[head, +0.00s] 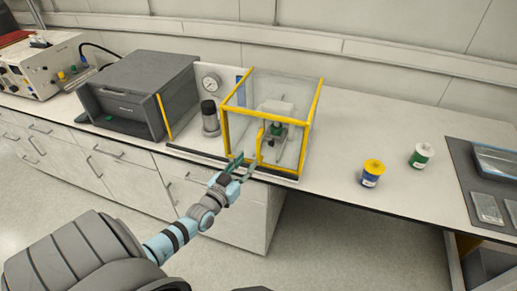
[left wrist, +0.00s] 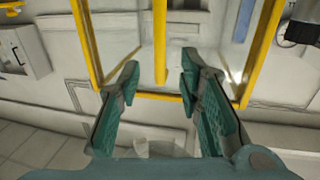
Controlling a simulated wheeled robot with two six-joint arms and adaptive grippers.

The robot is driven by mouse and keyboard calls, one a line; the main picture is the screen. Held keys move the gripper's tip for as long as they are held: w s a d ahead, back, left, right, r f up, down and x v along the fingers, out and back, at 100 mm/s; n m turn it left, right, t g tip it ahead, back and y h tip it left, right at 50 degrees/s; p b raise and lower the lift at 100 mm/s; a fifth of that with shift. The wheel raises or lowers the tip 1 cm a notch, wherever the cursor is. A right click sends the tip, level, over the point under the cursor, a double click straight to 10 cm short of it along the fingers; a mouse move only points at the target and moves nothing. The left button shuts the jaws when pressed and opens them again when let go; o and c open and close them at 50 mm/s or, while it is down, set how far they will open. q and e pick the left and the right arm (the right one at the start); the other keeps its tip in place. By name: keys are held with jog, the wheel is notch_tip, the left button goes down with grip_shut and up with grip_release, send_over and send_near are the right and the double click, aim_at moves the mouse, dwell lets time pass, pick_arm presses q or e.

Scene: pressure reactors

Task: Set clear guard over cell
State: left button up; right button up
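The clear guard (head: 306,112) is a see-through box with yellow edges, standing on the bench. The cell (head: 277,112), a small grey and green device, shows through its panels. Whether the guard sits flat is hard to tell. A yellow upright handle bar (head: 260,146) is on the guard's front. My left gripper (head: 241,168) is at the guard's lower front edge. In the left wrist view its teal fingers (left wrist: 160,75) are spread wide, with the handle bar (left wrist: 160,40) lined up between and just beyond the tips. My right gripper is not in view.
Left of the guard stand a dark cylinder (head: 210,118), a round gauge (head: 211,82) and a large grey box unit (head: 135,92). The bench between guard and jars is clear.

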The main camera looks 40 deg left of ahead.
aim_at(257, 151)
pick_arm(q)
jog(key=w+b, duration=0.1)
jog(key=w, duration=0.1)
jog(key=w+b, duration=0.1)
jog(key=w, duration=0.2)
jog(key=w+a+f+b, duration=0.1)
jog(key=w+b, duration=0.1)
jog(key=shift+w, duration=0.55)
jog(key=shift+a+r, duration=0.1)
jog(key=shift+r, duration=0.15)
grip_shut()
